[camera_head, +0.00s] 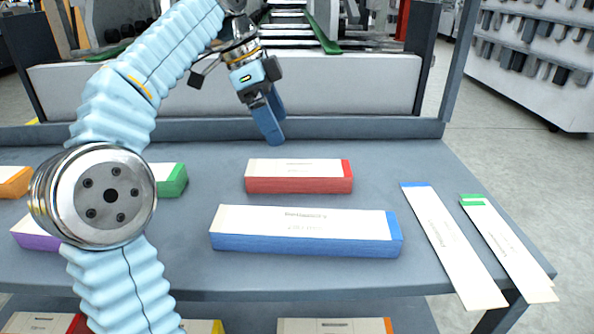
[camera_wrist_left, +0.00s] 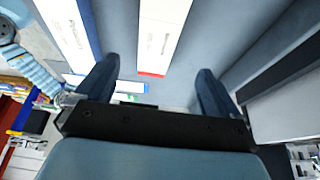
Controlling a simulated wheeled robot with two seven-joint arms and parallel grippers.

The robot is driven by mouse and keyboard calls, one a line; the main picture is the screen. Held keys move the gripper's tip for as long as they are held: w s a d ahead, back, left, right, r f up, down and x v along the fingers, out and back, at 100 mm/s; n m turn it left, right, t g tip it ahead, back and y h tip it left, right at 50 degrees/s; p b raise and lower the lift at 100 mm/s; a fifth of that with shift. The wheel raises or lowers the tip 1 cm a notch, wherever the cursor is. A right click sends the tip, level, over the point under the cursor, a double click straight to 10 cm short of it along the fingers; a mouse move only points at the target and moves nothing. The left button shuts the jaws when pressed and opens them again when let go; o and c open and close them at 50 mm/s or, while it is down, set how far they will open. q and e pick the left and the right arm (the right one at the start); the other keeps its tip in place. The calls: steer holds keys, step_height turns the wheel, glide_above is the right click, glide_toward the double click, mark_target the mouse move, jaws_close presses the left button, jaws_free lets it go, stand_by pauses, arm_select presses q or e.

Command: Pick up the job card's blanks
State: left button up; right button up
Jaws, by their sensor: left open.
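Stacks of white blanks with coloured edges lie on the grey table. A red stack (camera_head: 298,168) is in the middle and a larger blue stack (camera_head: 305,220) is in front of it. Both show in the left wrist view, red (camera_wrist_left: 163,30) and blue (camera_wrist_left: 66,25). Two flat white strips lie at the right, one blue-tipped (camera_head: 450,240) and one green-tipped (camera_head: 508,245); their print is too small to read, so I cannot tell whether either is the job card. My left gripper (camera_head: 270,128) is open and empty, behind the red stack near the table's back edge.
A green stack (camera_head: 172,180), an orange stack (camera_head: 14,182) and a purple stack (camera_head: 35,233) stand at the left, partly hidden by my left arm. A raised ledge (camera_head: 360,128) runs along the table's back. More stacks lie on a lower shelf (camera_head: 245,313).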

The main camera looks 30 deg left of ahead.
mark_target(298, 167)
arm_select(q)
steer(key=b+x, duration=0.1)
steer(key=x, duration=0.4)
steer(key=shift+f, duration=0.35)
steer(key=b+x, duration=0.1)
steer(key=x, duration=0.5)
steer(key=shift+s+d+b, duration=0.2)
steer(key=shift+b, duration=0.2)
steer(key=c, duration=1.4)
